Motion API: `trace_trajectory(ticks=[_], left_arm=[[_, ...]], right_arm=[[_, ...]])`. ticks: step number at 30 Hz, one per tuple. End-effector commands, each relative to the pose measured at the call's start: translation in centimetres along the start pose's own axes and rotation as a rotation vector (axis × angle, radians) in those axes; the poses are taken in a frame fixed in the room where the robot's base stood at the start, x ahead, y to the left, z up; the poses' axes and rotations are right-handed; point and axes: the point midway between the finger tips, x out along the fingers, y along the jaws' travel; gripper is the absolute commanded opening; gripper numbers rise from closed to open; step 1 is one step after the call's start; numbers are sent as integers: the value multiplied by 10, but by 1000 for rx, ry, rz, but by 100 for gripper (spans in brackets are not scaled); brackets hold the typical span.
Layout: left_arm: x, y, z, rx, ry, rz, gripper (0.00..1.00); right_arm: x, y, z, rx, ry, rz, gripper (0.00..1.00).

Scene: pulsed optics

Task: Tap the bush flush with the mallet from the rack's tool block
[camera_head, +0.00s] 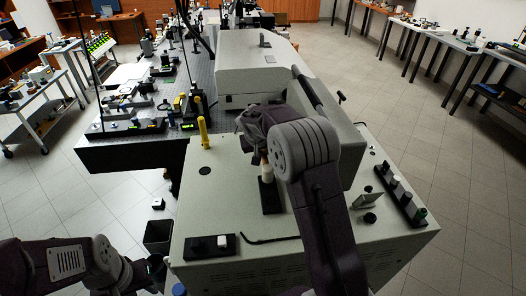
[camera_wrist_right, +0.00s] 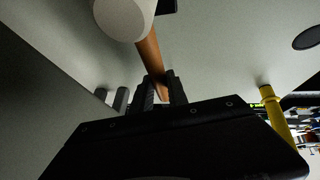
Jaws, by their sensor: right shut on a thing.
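My right gripper (camera_head: 262,150) is shut on the handle of a mallet, above the top of the light grey cabinet. The mallet's wooden handle (camera_wrist_right: 150,52) runs between the fingers (camera_wrist_right: 160,90) in the right wrist view. Its pale, rounded head (camera_wrist_right: 124,16) is at the top of that view. In the head view the pale head (camera_head: 267,171) shows just above a black block (camera_head: 271,198); I cannot tell whether they touch. I cannot make out the bush. My left gripper (camera_head: 145,274) is low at the left; its fingers are not clear.
A black strip with several knobs (camera_head: 401,195) lies on the cabinet's right side. Another black strip with a white piece (camera_head: 222,240) lies at the front. A yellow post (camera_head: 203,132) stands to the left. A large grey housing (camera_head: 260,62) rises behind.

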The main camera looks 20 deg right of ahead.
Motion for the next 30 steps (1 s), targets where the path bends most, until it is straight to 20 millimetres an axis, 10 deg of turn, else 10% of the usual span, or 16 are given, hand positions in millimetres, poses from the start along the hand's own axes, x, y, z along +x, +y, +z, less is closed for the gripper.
trace_trajectory(ticks=[30], left_arm=[[15, 0, 2, 0, 0, 0, 36]], right_arm=[[11, -3, 7, 0, 0, 0, 0]])
